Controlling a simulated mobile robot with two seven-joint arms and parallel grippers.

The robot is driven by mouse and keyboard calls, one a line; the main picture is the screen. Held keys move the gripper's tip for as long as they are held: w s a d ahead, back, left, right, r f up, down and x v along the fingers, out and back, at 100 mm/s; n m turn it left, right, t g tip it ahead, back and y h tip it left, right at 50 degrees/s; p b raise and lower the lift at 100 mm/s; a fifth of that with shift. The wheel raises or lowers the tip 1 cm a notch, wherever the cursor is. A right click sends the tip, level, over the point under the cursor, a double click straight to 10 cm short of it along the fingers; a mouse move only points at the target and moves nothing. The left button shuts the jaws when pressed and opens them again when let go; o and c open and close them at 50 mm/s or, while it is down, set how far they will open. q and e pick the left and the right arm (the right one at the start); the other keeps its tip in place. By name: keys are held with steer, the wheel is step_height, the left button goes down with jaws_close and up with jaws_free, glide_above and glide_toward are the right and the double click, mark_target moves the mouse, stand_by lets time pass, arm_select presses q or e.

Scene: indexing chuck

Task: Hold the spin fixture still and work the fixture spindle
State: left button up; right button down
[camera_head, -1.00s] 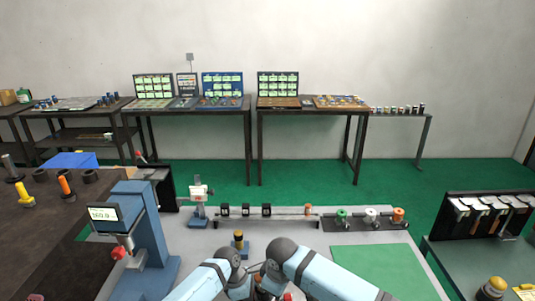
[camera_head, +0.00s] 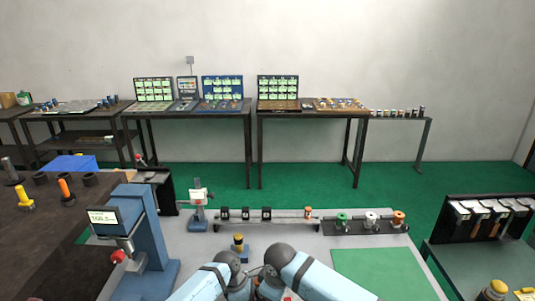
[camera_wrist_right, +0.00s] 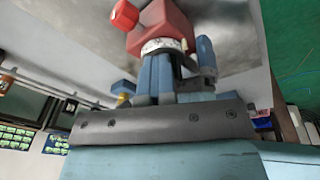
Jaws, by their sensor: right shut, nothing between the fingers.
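The spin fixture shows in the right wrist view as a red body (camera_wrist_right: 168,27) with a red knob (camera_wrist_right: 125,14) at its left. A pale marked ring (camera_wrist_right: 163,46) sits at the red body's end, close to my right fingertips. My right gripper (camera_wrist_right: 160,58) is shut with nothing between its fingers; I cannot tell whether it touches the ring. A blue part (camera_wrist_right: 206,58) stands just right of these fingers. In the head view my two forearms meet at the bottom centre and hide most of the fixture. My left gripper's fingers are not clear there.
A blue stand with a display (camera_head: 103,218) and red knob (camera_head: 118,256) is left of my arms. A small yellow-topped post (camera_head: 239,243) stands just beyond them. A rail with black blocks (camera_head: 267,218) and several spools lie behind. A green mat (camera_head: 378,272) is clear at right.

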arm_select(q)
steer(key=shift+s+a+f, duration=0.15)
steer(key=shift+f, duration=0.2)
arm_select(e)
steer(key=shift+s+a, duration=0.2)
steer(key=shift+s, duration=0.1)
steer(key=shift+s+d, duration=0.25)
steer(key=shift+a+r, duration=0.25)
steer(key=shift+r, duration=1.25)
steer(key=shift+a+r, duration=0.2)
steer(key=shift+r, duration=1.25)
